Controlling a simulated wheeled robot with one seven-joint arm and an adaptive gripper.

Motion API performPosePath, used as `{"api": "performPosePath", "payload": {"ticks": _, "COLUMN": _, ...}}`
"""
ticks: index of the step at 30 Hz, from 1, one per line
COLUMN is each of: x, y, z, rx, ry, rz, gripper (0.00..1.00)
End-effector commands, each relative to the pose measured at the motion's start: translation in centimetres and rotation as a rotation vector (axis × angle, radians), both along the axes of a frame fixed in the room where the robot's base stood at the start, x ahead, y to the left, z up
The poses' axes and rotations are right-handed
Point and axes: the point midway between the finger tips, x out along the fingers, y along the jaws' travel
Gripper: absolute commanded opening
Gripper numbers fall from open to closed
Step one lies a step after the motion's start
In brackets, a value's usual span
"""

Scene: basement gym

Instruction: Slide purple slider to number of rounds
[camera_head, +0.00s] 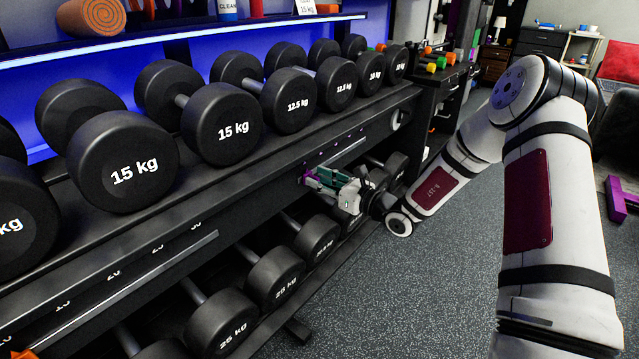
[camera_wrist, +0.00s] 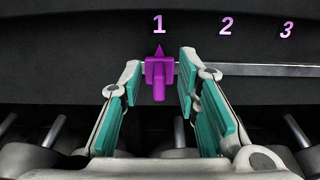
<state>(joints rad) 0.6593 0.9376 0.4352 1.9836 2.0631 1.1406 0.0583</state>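The purple slider (camera_wrist: 159,75) sits on a pale horizontal rail (camera_wrist: 262,70) in the wrist view, with its pointer directly under the purple number 1 (camera_wrist: 158,25). Purple numbers 2 (camera_wrist: 226,25) and 3 (camera_wrist: 288,29) are to its right. My gripper (camera_wrist: 160,84) is open, with one teal-padded finger on each side of the slider; gaps show on both sides. In the head view my gripper (camera_head: 328,184) is at the front beam of the rack, and the purple slider (camera_head: 307,179) shows partly at its fingertips.
Black dumbbells marked 15 kg (camera_head: 132,170) and 12.5 kg line the shelf above the beam. More dumbbells (camera_head: 272,277) lie below. A second rail (camera_head: 140,285) with pale numbers runs along the beam at left. Open floor (camera_head: 420,280) is at right.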

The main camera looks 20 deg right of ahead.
Motion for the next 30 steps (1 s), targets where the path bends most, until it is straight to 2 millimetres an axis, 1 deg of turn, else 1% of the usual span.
{"api": "performPosePath", "payload": {"ticks": 9, "x": 0.3, "y": 0.2, "z": 0.0, "rx": 0.000, "ry": 0.001, "rz": 0.001, "gripper": 0.30}}
{"api": "performPosePath", "payload": {"ticks": 10, "x": 0.2, "y": 0.2, "z": 0.0, "rx": 0.000, "ry": 0.001, "rz": 0.001, "gripper": 0.28}}
{"api": "performPosePath", "payload": {"ticks": 11, "x": 0.2, "y": 0.2, "z": 0.0, "rx": 0.000, "ry": 0.001, "rz": 0.001, "gripper": 0.21}}
{"api": "performPosePath", "payload": {"ticks": 12, "x": 0.2, "y": 0.2, "z": 0.0, "rx": -0.001, "ry": 0.001, "rz": 0.001, "gripper": 0.12}}
{"api": "performPosePath", "payload": {"ticks": 14, "x": 0.2, "y": 0.2, "z": 0.0, "rx": -0.001, "ry": 0.001, "rz": 0.001, "gripper": 0.00}}
{"api": "performPosePath", "payload": {"ticks": 20, "x": 0.2, "y": 0.2, "z": 0.0, "rx": 0.000, "ry": 0.001, "rz": 0.001, "gripper": 0.00}}
{"api": "performPosePath", "payload": {"ticks": 23, "x": 0.5, "y": -0.1, "z": 0.0, "rx": 0.001, "ry": 0.001, "rz": -0.001, "gripper": 0.00}}
{"api": "performPosePath", "payload": {"ticks": 26, "x": 1.4, "y": -1.3, "z": 0.1, "rx": 0.001, "ry": -0.001, "rz": -0.002, "gripper": 0.00}}
{"api": "performPosePath", "payload": {"ticks": 30, "x": 3.4, "y": -4.1, "z": 0.1, "rx": 0.000, "ry": -0.004, "rz": -0.003, "gripper": 0.00}}
